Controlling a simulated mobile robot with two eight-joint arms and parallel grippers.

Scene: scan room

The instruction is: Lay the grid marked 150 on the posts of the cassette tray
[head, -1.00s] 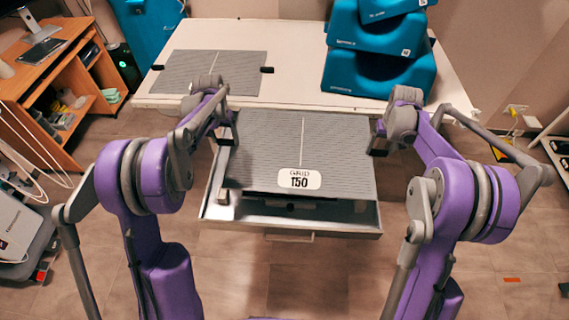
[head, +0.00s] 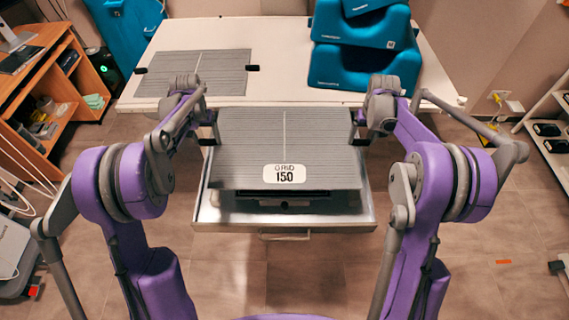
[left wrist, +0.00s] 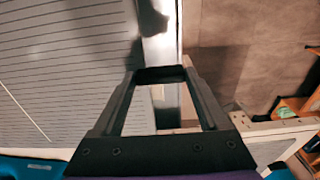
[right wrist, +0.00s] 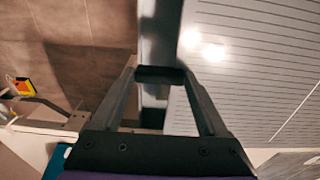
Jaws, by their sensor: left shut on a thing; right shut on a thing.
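The grid marked 150 (head: 238,150) is a flat grey lined plate with a white label near its front edge. It is level above the open cassette tray (head: 220,216), a metal drawer below the table, and covers most of it. A dark gap shows under its front edge. My left gripper (head: 209,132) is shut on its left edge and my right gripper (head: 360,133) on its right edge. The grid also shows in the left wrist view (left wrist: 50,75) and the right wrist view (right wrist: 262,65).
A second grey plate (head: 195,73) lies on the white table (head: 275,65) between dark clips. Teal blocks (head: 365,66) are stacked at the table's right. A wooden desk (head: 45,90) stands left and a shelf (head: 555,135) right. The floor before the tray is clear.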

